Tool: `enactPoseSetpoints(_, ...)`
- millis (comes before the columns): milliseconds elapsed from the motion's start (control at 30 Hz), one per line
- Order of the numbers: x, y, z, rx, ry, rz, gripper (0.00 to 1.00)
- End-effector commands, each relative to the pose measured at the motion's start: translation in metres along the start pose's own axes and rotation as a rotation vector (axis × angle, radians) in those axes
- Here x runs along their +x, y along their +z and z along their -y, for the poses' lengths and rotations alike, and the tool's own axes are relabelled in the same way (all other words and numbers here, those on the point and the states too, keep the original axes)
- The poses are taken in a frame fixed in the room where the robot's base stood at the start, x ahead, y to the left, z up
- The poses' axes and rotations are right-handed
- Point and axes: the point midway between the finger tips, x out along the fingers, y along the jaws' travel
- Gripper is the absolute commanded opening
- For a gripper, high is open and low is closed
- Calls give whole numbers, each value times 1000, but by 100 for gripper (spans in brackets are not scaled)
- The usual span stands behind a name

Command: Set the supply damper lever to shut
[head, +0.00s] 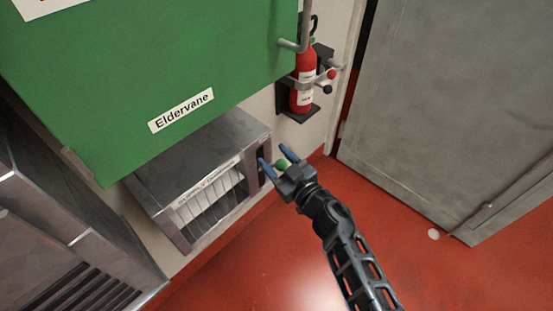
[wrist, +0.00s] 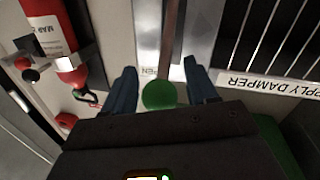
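The supply damper (head: 256,139) is a grey metal box with white louvre slats, low on the wall under the green cabinet. Its lever ends in a green ball knob (head: 281,164). In the wrist view the knob (wrist: 159,95) shows between my fingers, with the brown lever arm (wrist: 171,35) running up from it along a metal plate. A partly hidden label ending in "EN" (wrist: 149,71) is beside the knob. My gripper (head: 274,155) is open around the knob, with a visible gap on each side. Contact cannot be seen.
A green cabinet (head: 150,75) marked "Eldervane" overhangs the damper. A red fire extinguisher (head: 303,80) hangs on the wall behind, with a small red-and-black-knobbed fitting (head: 328,82) near it. A grey door (head: 450,100) stands at right. The red floor (head: 400,215) is mostly clear.

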Motion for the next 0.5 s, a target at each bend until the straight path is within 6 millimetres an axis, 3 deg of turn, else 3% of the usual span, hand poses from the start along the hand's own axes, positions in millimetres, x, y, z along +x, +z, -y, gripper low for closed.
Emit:
enactPoseSetpoints(67,0,0,0,0,0,0,50)
enactPoseSetpoints(500,0,0,0,0,-1,0,7)
